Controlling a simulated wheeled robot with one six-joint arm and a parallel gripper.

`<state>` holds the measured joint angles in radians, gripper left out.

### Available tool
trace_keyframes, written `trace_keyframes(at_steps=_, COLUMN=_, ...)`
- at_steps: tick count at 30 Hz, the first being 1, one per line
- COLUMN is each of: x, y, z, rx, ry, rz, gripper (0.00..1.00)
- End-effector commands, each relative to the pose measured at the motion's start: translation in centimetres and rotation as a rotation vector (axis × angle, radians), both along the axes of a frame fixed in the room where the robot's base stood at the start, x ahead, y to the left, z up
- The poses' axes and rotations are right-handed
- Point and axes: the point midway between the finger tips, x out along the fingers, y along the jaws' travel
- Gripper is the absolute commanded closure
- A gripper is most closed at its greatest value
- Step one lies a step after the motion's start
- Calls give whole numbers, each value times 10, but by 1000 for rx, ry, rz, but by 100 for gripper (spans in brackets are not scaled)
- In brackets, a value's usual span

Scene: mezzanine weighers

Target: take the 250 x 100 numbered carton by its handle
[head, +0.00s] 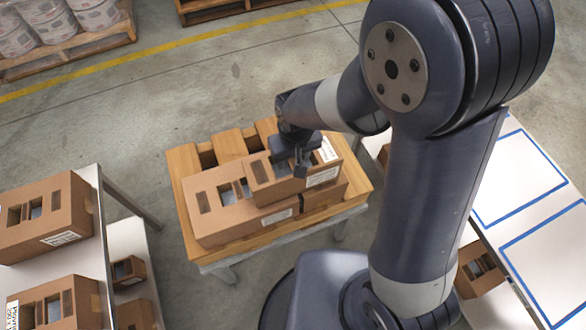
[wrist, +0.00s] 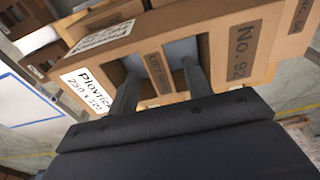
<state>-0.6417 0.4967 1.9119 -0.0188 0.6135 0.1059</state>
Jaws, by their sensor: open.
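A brown carton (head: 283,193) lies on top of other cartons on the wooden pallet in the head view. In the wrist view this carton (wrist: 215,45) has two openings with a cardboard strip between them, a dark "No. 92" patch, and a white label whose size reads 250 x something, last figures unclear. My gripper (head: 301,158) is over its top. In the wrist view my gripper (wrist: 161,66) is open, one finger at each opening, astride the strip. The fingertips seem to reach into the openings; their depth and any contact cannot be told.
Another carton (head: 225,207) sits close on the left of the same pallet (head: 190,180). A shelf rack (head: 92,172) with cartons stands at left. A white table (head: 515,180) with blue outlines stands at right. The floor behind is clear up to the yellow line.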

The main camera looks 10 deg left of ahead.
Motion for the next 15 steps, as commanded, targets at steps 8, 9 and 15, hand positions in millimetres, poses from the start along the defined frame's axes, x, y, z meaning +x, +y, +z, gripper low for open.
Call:
trace_keyframes(at_steps=8, x=3, y=1, z=-19, rx=1, ry=-1, rz=0, gripper=53)
trace_keyframes(at_steps=9, x=3, y=1, z=-19, rx=1, ry=-1, rz=0, gripper=53)
trace_keyframes(at_steps=15, x=3, y=1, z=-19, rx=1, ry=-1, rz=-1, gripper=58)
